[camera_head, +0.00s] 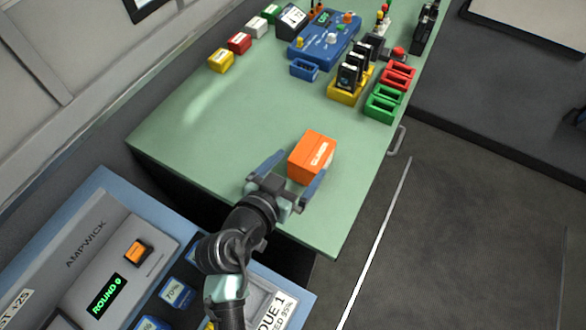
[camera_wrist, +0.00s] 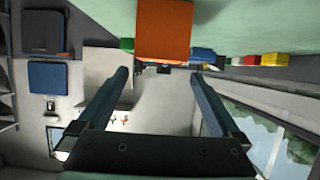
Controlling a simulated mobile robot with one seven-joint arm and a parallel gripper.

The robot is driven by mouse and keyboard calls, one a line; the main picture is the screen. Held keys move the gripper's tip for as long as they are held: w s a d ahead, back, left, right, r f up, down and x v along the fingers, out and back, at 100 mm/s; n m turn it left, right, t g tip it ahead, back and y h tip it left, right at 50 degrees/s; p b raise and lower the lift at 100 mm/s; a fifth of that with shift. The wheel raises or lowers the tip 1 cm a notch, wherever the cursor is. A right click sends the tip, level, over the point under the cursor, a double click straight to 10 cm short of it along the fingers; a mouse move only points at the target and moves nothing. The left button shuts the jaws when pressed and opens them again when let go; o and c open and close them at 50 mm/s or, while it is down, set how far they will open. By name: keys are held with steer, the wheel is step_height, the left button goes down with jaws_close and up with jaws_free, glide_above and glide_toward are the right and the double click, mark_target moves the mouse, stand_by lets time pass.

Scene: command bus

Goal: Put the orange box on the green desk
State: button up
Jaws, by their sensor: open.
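The orange box (camera_head: 312,157) rests on the green desk (camera_head: 190,140) near its right front part, with white lettering on one side. My gripper (camera_head: 291,168) is open at the near side of the box, its blue fingers spread to the left and right of it in the head view. In the wrist view the orange box (camera_wrist: 163,30) appears at the top against the green desk surface (camera_wrist: 225,25). There the open fingers (camera_wrist: 158,80) point toward it with empty space between them. I cannot tell whether either finger touches the box.
Toward the back stand small yellow (camera_head: 220,60), red (camera_head: 239,43) and white blocks, a blue console (camera_head: 325,38), a yellow rack (camera_head: 350,88) with black items, and red and green (camera_head: 383,103) trays. A blue-edged AMPWICK station (camera_head: 90,250) stands at lower left. The left-middle desk is clear.

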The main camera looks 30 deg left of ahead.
steer(key=shift+v, duration=0.75)
steer(key=w+d+r+t, duration=0.2)
steer(key=w+r, duration=0.1)
steer(key=r, duration=0.8)
steer(key=w+d+r+m+t, duration=0.1)
steer(key=w+d+r+t, duration=0.2)
steer(key=r, duration=0.8)
steer(key=w+d+r+t, duration=0.2)
steer(key=w+r, duration=0.1)
steer(key=r, duration=0.8)
steer(key=s+d+r+t, duration=0.2)
steer(key=s+r, duration=0.2)
steer(key=r, duration=0.3)
steer(key=s+d+r+n+t, duration=0.1)
steer(key=s+d+r+t, duration=0.1)
steer(key=r, duration=0.6)
steer(key=s+d+r+t, duration=0.2)
steer(key=s+d+r, duration=0.2)
steer(key=r, duration=0.3)
steer(key=shift+s+r+t, duration=0.2)
steer(key=shift+s+t, duration=0.2)
steer(key=shift+s, duration=0.45)
steer(key=shift+d, duration=0.1)
